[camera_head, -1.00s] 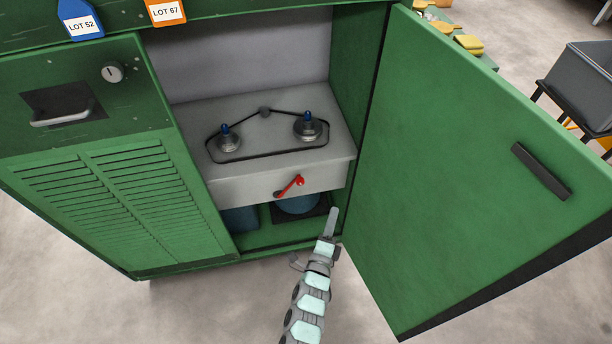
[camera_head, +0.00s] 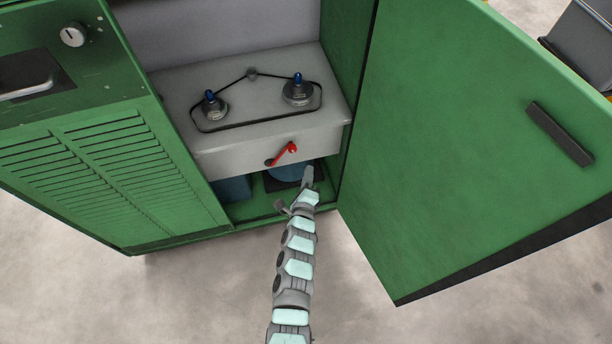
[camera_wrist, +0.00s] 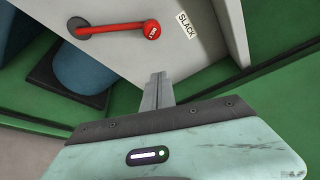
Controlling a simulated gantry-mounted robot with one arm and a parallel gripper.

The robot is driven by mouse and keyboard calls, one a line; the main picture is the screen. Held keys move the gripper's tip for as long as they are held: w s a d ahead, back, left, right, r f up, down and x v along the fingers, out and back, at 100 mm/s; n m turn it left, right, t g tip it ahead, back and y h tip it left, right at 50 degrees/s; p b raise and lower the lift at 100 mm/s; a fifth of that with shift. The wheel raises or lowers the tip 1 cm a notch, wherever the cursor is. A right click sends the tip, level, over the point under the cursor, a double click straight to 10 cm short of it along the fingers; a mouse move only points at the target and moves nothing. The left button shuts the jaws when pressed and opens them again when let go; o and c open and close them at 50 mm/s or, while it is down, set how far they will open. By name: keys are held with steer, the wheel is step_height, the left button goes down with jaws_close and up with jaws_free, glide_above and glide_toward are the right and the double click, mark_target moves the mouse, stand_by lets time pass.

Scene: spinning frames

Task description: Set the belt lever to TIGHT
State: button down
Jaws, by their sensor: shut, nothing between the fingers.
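The red belt lever (camera_head: 284,154) is on the front face of the grey box inside the open green cabinet. In the head view it slants up to the right, with its round knob at the upper right end. In the wrist view the lever (camera_wrist: 115,29) lies nearly level, its knob near a label reading SLACK (camera_wrist: 187,25). No TIGHT label is visible. My gripper (camera_head: 307,172) is shut and empty, just below and right of the knob. In the wrist view its fingers (camera_wrist: 157,88) point toward the box face below the knob, apart from the lever.
The black belt (camera_head: 258,123) runs around two spindles on top of the box. The open cabinet door (camera_head: 460,130) stands close on the right. Blue items (camera_head: 235,188) sit under the box. A louvred panel (camera_head: 105,170) is at left; the floor in front is clear.

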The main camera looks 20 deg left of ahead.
steer(key=w+a+b, duration=0.1)
steer(key=w+a, duration=0.3)
steer(key=w, duration=0.1)
steer(key=shift+a+r, duration=0.35)
steer(key=shift+a, duration=0.05)
steer(key=shift+s, duration=0.1)
steer(key=shift+r, duration=0.1)
stand_by(0.3)
